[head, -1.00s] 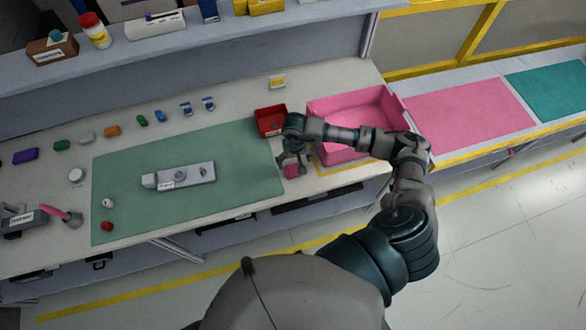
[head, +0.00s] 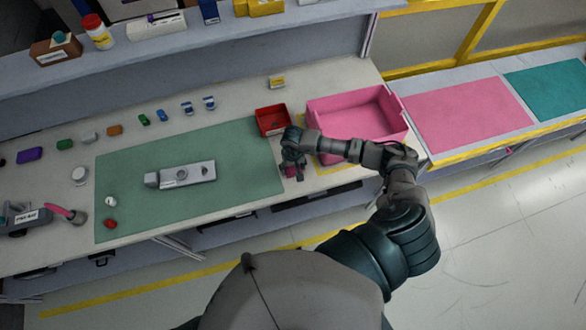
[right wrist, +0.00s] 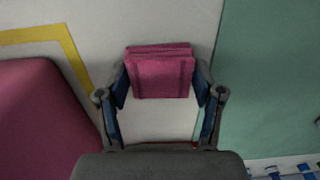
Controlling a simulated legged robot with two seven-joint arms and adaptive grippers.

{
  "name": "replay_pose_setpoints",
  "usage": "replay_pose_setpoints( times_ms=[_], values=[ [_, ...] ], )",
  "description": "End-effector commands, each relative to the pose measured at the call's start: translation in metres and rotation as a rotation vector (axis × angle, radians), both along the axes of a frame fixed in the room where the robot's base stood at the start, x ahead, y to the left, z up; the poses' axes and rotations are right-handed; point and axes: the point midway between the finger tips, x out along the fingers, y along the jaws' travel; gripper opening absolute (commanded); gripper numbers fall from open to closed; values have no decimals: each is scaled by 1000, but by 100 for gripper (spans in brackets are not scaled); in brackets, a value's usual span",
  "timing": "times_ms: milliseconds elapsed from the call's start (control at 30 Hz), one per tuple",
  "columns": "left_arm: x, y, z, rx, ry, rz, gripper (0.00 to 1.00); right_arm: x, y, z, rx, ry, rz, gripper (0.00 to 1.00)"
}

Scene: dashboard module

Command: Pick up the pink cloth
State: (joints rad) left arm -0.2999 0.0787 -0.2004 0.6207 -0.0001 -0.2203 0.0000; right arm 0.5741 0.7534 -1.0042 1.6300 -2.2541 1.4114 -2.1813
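The pink cloth (head: 291,172) is a small folded block on the pale table, between the green mat and the yellow-outlined area around the pink bin. In the right wrist view the cloth (right wrist: 160,76) shows its layered fold and lies between my two fingertips. My right gripper (head: 297,174) is over the cloth and hides part of it in the head view. In the right wrist view the right gripper (right wrist: 160,88) is open, with one finger on each side of the cloth and no clear grip on it. My left gripper is not in view.
A pink bin (head: 330,105) stands right of the cloth and a red tray (head: 272,121) behind it. The green mat (head: 235,160) holds a grey device (head: 185,175). Several small coloured items line the table's back. The table's front edge is close to the cloth.

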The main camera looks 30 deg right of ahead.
Motion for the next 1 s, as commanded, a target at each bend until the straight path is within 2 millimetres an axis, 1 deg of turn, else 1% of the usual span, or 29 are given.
replay_pose_setpoints(
  times_ms=[33, 67, 333, 467, 567, 733, 867, 1000],
  values=[
    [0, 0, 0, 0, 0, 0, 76, 0, 0, -1, -1, 1, 0, 38],
    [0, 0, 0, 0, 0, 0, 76, 0, 0, -1, -1, 1, 0, 32],
    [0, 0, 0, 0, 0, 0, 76, -1, 0, 0, -2, 1, 0, 32],
    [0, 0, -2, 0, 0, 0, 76, 0, -1, 3, -2, 1, 0, 32],
    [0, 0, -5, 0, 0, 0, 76, 0, -1, 11, -1, -2, 0, 32],
    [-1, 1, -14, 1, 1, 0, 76, 1, -1, 34, -2, -4, 0, 32],
    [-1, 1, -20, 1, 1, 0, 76, -25, 12, 35, 0, 2, 5, 32],
    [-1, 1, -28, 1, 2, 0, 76, -57, 30, 38, 0, 1, 7, 32]
  ],
)
